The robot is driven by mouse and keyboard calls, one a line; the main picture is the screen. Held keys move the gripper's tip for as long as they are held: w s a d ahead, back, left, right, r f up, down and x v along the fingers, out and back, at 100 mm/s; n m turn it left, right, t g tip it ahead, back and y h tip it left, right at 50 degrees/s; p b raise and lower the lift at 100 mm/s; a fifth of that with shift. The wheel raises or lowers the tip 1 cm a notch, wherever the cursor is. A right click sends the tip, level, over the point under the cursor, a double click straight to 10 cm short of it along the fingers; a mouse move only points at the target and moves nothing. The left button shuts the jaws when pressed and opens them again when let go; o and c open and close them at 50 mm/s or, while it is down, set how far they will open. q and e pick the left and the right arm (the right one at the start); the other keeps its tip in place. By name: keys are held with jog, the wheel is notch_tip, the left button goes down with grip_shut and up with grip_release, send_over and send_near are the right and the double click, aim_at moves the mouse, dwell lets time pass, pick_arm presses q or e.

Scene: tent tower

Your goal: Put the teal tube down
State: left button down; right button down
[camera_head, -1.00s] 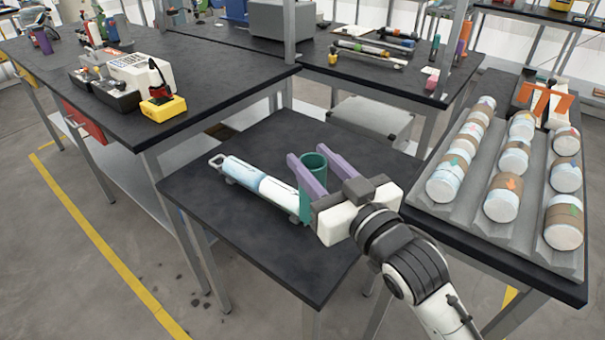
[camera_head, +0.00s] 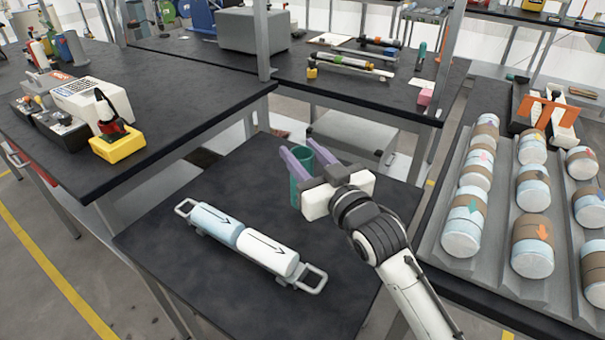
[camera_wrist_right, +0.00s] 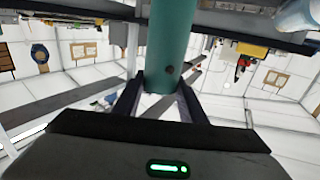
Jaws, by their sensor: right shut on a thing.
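The teal tube (camera_head: 299,173) is upright, with its open end up, between the purple fingers of my right gripper (camera_head: 297,161). The gripper is shut on it over the far right part of the small black table (camera_head: 190,262). In the right wrist view the tube (camera_wrist_right: 171,40) runs up between the two dark fingers (camera_wrist_right: 160,100). The tube's lower end is partly hidden by the gripper in the head view, and I cannot tell whether it touches the table. My left gripper is not in view.
A carrier with two white-and-blue cylinders (camera_head: 240,238) lies across the small table, left of and in front of the tube. A grey grooved rack (camera_head: 445,262) with several banded cylinders stands to the right. The table's front and far left surfaces are clear.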

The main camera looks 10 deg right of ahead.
jog(key=shift+f, duration=1.85)
jog(key=shift+f+b, duration=0.15)
jog(key=shift+b, duration=0.15)
jog(key=c, duration=1.1)
grip_release()
jog(key=v, duration=1.2)
